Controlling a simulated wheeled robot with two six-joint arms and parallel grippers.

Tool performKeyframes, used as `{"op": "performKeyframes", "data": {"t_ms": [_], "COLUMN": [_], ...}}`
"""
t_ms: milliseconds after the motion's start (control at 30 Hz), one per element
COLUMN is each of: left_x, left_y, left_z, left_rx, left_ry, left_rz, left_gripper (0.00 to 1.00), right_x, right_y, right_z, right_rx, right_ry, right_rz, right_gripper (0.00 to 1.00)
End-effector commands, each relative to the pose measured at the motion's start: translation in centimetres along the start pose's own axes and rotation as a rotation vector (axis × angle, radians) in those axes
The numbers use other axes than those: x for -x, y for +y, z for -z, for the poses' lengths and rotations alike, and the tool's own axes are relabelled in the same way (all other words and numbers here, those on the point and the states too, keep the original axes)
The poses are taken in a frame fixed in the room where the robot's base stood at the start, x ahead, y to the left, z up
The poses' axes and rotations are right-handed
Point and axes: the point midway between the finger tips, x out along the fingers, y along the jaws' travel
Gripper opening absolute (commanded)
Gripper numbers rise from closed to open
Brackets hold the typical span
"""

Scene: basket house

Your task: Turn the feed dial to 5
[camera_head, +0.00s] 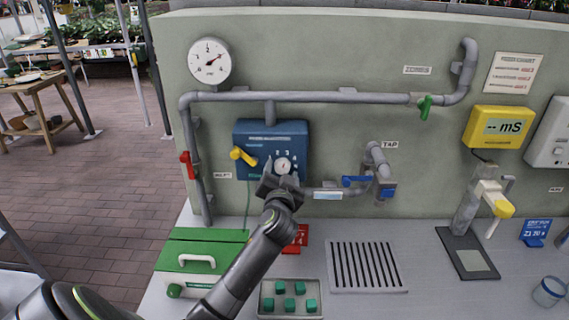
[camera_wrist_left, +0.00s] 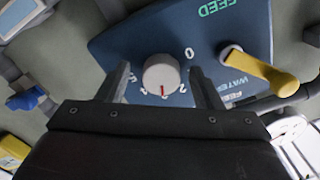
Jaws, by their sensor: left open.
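The feed dial (camera_head: 283,165) is a round pale knob on the blue panel (camera_head: 257,139), with white numbers around it. In the left wrist view the white dial (camera_wrist_left: 161,72) is seen upside down, its red mark pointing to the lower edge of that picture; I cannot read which number it meets. My left gripper (camera_head: 281,178) is open in front of the panel. In the wrist view its fingers (camera_wrist_left: 161,84) stand one on each side of the dial, with gaps, not gripping it. Several numbers are partly hidden. My right gripper is not seen.
A yellow lever (camera_head: 243,156) sits left of the dial and a blue tap handle (camera_head: 356,181) to its right. A grey pipe (camera_head: 300,97) runs above. A green-lidded box (camera_head: 202,250) and a tray of green blocks (camera_head: 290,298) are below.

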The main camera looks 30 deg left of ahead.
Motion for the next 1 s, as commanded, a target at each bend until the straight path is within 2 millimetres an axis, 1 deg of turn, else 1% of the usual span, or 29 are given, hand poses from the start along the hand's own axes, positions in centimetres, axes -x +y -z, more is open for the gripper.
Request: {"op": "performKeyframes", "data": {"t_ms": [300,367,467,600,667,867,1000], "left_x": [0.07,0.07,0.06,0.05,0.05,0.04,0.03], "left_y": [-0.05,-0.05,-0.05,-0.05,-0.04,-0.07,-0.11], "left_z": [-0.05,-0.05,-0.05,-0.06,-0.07,-0.07,-0.02], "left_rx": [0.000,0.000,0.000,0.000,0.000,-0.010,-0.046], "left_ry": [-0.001,-0.001,-0.001,-0.001,-0.002,-0.002,-0.003], "left_rz": [0.001,0.001,0.001,0.001,0.001,0.001,0.002], "left_gripper": [0.60,0.53,0.40,0.22,0.15,0.15,0.15], "right_x": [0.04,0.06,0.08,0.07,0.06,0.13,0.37], "right_y": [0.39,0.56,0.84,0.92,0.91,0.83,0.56], "right_z": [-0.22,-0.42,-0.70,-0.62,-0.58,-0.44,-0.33], "right_rx": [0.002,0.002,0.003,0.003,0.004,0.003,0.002], "right_ry": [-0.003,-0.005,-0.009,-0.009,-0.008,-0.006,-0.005], "right_rz": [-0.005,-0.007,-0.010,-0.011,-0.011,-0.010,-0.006], "right_gripper": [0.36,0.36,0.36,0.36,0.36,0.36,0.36]}}
